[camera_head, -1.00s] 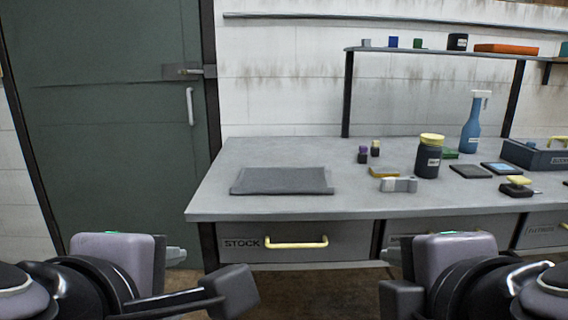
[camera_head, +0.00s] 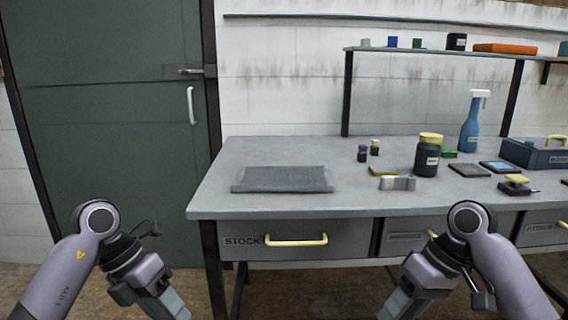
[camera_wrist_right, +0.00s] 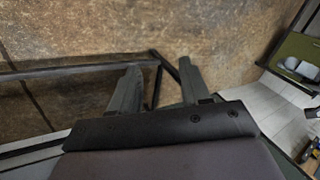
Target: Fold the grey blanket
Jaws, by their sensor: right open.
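The grey blanket (camera_head: 284,179) lies flat as a dark rectangle on the left part of the workbench top, near its front edge. My left gripper (camera_head: 170,305) hangs low in front of the bench at the left, apart from the blanket; its fingers are partly cut off by the frame and I cannot tell its opening. My right gripper (camera_head: 398,308) hangs low in front of the bench, right of the blanket. In the right wrist view its two fingers (camera_wrist_right: 158,85) stand apart with nothing between them, over the floor.
The workbench (camera_head: 220,205) has drawers with yellow handles (camera_head: 296,241). To the blanket's right stand small bottles (camera_head: 363,153), a dark jar (camera_head: 427,157), a grey-white device (camera_head: 397,183), a blue spray bottle (camera_head: 472,125) and a dark crate (camera_head: 530,155). A green door (camera_head: 110,110) is at the left.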

